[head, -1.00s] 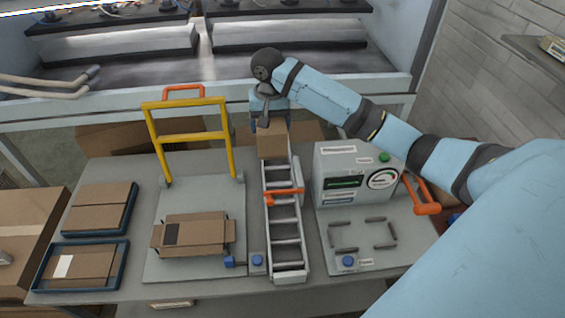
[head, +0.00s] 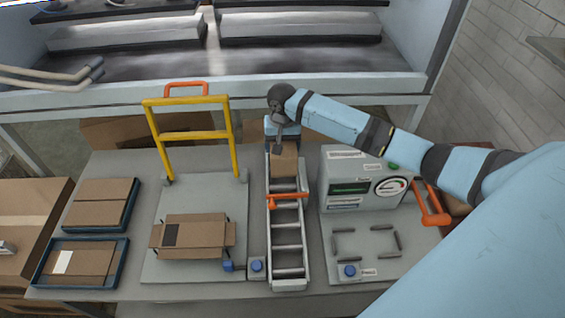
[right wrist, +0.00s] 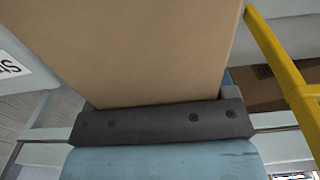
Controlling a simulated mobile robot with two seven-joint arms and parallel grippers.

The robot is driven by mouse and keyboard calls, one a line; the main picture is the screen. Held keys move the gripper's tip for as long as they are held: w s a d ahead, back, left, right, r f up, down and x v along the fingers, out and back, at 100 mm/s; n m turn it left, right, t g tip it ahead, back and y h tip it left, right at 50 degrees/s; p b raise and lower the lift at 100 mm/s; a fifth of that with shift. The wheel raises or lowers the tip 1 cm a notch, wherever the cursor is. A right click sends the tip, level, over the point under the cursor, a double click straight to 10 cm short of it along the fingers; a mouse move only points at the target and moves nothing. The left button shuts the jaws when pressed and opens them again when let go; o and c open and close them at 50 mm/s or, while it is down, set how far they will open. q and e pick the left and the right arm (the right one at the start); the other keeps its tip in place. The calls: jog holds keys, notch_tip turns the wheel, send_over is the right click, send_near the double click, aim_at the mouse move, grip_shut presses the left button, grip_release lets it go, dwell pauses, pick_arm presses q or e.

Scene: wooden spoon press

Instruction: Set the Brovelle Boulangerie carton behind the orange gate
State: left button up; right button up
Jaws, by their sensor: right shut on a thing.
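A small brown carton (head: 284,161) is at the far end of the roller track, on the far side of the orange gate (head: 287,200). It also fills much of the right wrist view (right wrist: 130,50). No brand name can be read on it. My right gripper (head: 280,143) is shut on the carton from its far side; its dark jaw (right wrist: 160,122) lies across the carton in the wrist view. The orange gate crosses the track nearer to me, apart from the carton. Whether the carton touches the rollers, I cannot tell. My left gripper is not in view.
The roller track (head: 289,259) runs toward me. Two blue trays (head: 121,264) (head: 129,217) hold flat cartons.

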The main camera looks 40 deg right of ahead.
notch_tip(320, 180, down, 8)
jog(key=shift+f, duration=0.15)
dwell(0.3)
jog(key=shift+f, duration=0.1)
